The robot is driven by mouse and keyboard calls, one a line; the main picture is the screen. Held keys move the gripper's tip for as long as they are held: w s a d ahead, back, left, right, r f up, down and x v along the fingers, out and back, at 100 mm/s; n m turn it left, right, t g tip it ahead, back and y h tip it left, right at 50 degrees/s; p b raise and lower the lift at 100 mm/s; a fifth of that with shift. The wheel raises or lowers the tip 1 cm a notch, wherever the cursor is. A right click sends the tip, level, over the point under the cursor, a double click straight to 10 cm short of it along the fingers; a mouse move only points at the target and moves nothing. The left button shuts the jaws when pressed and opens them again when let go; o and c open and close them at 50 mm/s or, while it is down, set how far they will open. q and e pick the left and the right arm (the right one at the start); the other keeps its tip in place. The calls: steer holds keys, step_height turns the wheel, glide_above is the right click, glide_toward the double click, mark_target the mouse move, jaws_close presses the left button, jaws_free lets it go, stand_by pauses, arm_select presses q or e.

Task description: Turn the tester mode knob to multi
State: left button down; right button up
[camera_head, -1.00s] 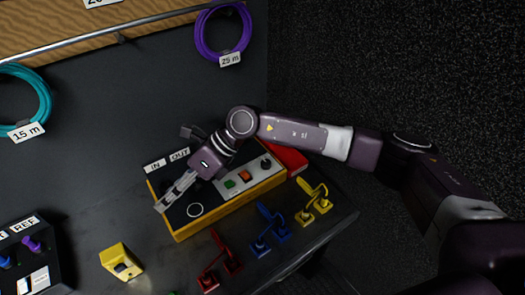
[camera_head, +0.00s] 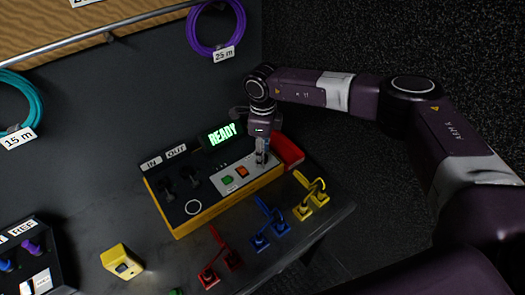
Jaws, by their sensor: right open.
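The tester (camera_head: 205,213) is a yellow box with a dark top, lying on the bench. Its screen (camera_head: 226,133) reads READY in green. A pale panel (camera_head: 234,183) on it carries a green button (camera_head: 228,180) and an orange button (camera_head: 242,171). My right gripper (camera_head: 262,160) points down at the right end of this panel, its jaws open. The mode knob is hidden behind the fingers, so its setting cannot be read. I cannot tell whether the fingers touch it. My left gripper is not in view.
A red object (camera_head: 288,151) lies just right of the tester. Red (camera_head: 220,260), blue (camera_head: 270,228) and yellow (camera_head: 311,197) cable pieces lie along the bench's front edge. A small yellow box (camera_head: 122,262) stands front left. Coiled cables (camera_head: 213,32) hang behind.

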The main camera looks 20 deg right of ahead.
steer(key=shift+f, duration=0.25)
steer(key=shift+c, duration=0.3)
jaws_close()
